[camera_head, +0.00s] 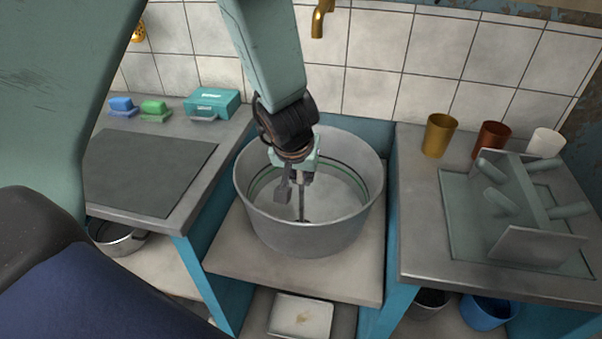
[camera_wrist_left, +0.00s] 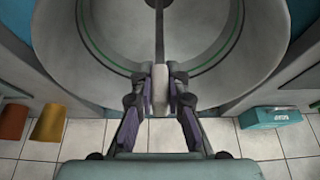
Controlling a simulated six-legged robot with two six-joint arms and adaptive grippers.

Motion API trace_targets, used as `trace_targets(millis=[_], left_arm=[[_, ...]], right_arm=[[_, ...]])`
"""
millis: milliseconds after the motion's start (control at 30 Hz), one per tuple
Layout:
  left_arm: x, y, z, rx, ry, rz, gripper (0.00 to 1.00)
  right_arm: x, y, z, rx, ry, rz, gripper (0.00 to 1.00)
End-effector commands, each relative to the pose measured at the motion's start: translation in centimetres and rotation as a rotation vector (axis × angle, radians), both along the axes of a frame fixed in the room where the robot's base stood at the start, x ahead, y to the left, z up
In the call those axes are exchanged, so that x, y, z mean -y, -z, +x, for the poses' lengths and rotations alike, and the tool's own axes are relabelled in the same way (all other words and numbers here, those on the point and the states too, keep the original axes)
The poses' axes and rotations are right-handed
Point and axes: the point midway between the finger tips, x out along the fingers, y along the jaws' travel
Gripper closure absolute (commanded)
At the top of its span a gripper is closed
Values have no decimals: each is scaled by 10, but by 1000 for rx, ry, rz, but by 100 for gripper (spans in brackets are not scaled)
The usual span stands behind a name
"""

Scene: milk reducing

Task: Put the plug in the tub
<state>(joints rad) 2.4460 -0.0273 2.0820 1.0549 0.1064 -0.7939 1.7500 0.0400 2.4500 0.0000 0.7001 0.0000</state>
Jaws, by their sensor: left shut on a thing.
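The tub (camera_head: 310,238) is a round grey metal basin with a green line inside, in the middle of the head view. Its inside also fills the top of the left wrist view (camera_wrist_left: 105,50). My left gripper (camera_head: 297,178) reaches down into the tub from above. It is shut on the pale handle of the plug (camera_wrist_left: 160,92). A thin dark rod runs from the handle toward the tub floor. In the head view, the plug's lower end (camera_head: 302,220) is dark and small, at or close to the floor. I cannot tell whether it touches. My right gripper is out of view.
A brass tap (camera_head: 322,18) hangs above the tub. On the right counter stand several cups, including a gold one (camera_head: 439,135), and a grey rack (camera_head: 540,245). A teal box (camera_head: 212,104) and blue and green items sit on the left counter. The tub's rim surrounds the gripper.

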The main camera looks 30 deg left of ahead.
Motion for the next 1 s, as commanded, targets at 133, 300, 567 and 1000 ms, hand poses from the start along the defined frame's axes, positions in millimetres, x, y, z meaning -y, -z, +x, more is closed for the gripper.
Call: trace_targets(millis=[133, 300, 567, 1000], left_arm=[[0, 2, 0, 0, 0, 0, 100], [0, 2, 0, 0, 0, 0, 100], [0, 2, 0, 0, 0, 0, 75], [0, 2, -1, -1, 0, 0, 56]], right_arm=[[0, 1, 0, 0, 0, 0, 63], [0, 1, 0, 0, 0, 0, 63], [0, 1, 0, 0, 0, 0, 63], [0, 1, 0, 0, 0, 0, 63]])
